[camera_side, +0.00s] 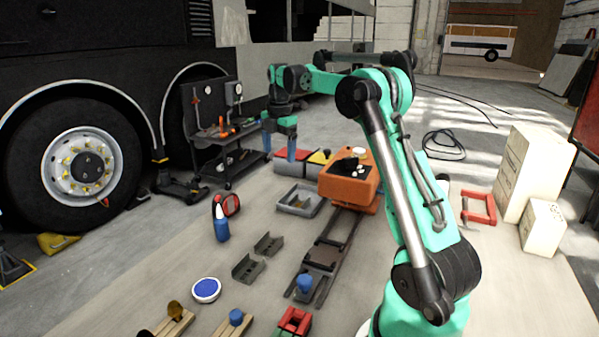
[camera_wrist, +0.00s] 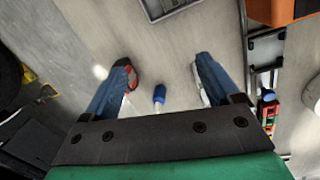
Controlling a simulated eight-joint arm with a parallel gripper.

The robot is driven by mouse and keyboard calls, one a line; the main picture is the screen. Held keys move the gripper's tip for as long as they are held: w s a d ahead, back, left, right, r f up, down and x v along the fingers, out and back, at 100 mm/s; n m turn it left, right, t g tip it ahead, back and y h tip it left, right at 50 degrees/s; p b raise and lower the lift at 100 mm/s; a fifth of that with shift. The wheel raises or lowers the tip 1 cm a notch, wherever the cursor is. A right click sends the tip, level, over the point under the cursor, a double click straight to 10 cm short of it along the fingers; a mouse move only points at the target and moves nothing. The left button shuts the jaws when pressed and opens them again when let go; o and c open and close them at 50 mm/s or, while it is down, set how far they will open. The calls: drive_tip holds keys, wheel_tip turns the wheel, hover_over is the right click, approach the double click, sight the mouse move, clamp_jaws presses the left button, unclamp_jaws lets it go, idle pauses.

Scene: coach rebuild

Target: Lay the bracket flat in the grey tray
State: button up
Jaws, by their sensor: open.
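The grey tray (camera_side: 287,207) stands on the floor mat near the orange machine, and its edge shows at the top of the wrist view (camera_wrist: 150,14). A small yellowish patch shows inside it, too small to identify. Two dark grey angled metal pieces, the nearer (camera_side: 247,268) and the farther (camera_side: 268,245), lie on the mat in front of the tray; either could be the bracket. I cannot make them out in the wrist view. My gripper (camera_side: 280,148) is open, with blue fingers pointing down, high above the floor beyond the tray.
A blue-topped round dish (camera_side: 206,289) sits nearer. A tool cart (camera_side: 230,160) stands behind.

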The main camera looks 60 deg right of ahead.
drive_tip(key=s+a+r+m+t, duration=0.15)
drive_tip(key=a+m, duration=0.25)
drive_tip(key=a, duration=0.4)
drive_tip(key=a+r+m+t, duration=0.1)
drive_tip(key=a+m+t, duration=0.15)
drive_tip(key=a, duration=0.65)
drive_tip(key=s+a+f+m+t, duration=0.1)
drive_tip(key=s+a+f+m, duration=0.1)
drive_tip(key=s+a+m, duration=0.1)
drive_tip(key=s+a+f+m+t, duration=0.1)
drive_tip(key=s+a+f+m, duration=0.2)
drive_tip(key=a+m, duration=0.2)
drive_tip(key=shift+s+a+m+y, duration=0.35)
drive_tip(key=shift+s+a+y, duration=0.05)
drive_tip(key=shift+a, duration=1.1)
